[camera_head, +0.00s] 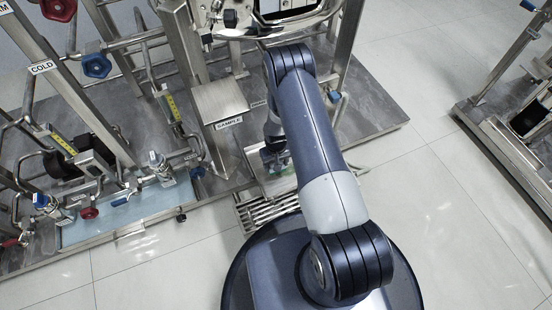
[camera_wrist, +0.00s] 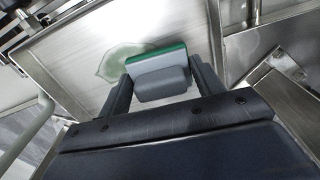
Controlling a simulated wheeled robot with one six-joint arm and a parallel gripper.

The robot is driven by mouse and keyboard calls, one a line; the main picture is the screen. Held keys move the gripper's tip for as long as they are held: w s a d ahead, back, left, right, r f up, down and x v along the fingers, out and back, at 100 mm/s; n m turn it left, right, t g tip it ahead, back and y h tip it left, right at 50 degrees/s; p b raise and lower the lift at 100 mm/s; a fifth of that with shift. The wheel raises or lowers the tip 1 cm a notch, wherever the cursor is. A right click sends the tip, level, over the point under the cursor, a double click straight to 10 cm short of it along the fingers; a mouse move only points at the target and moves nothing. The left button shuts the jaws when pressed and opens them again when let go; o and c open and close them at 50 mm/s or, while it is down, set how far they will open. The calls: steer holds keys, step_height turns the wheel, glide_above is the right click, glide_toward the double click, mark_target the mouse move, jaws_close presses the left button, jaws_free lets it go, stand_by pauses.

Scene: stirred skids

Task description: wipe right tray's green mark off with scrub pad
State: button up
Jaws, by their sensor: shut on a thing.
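My gripper (camera_wrist: 163,84) is shut on the scrub pad (camera_wrist: 155,66), a pale block with a green face and a grey grip between the two fingers. The green face is toward the right tray (camera_wrist: 75,38), a shiny metal surface. The green mark (camera_wrist: 114,66) is a pale smear on the tray, showing to the left of the pad and partly hidden behind it. I cannot tell whether the pad touches the tray. In the head view the tray (camera_head: 282,186) shows beside my arm, which hides most of my gripper (camera_head: 273,158).
A metal post with a "SAMPLE" box (camera_head: 220,100) stands left of my arm. Pipes and valves crowd the left, with another blue-tinted tray (camera_head: 130,212) below them. A slatted grate (camera_head: 268,209) lies before the right tray. Floor at right is clear up to another skid (camera_head: 505,150).

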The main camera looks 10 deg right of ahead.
steer(key=shift+r+p, duration=0.5)
steer(key=shift+r, duration=0.9)
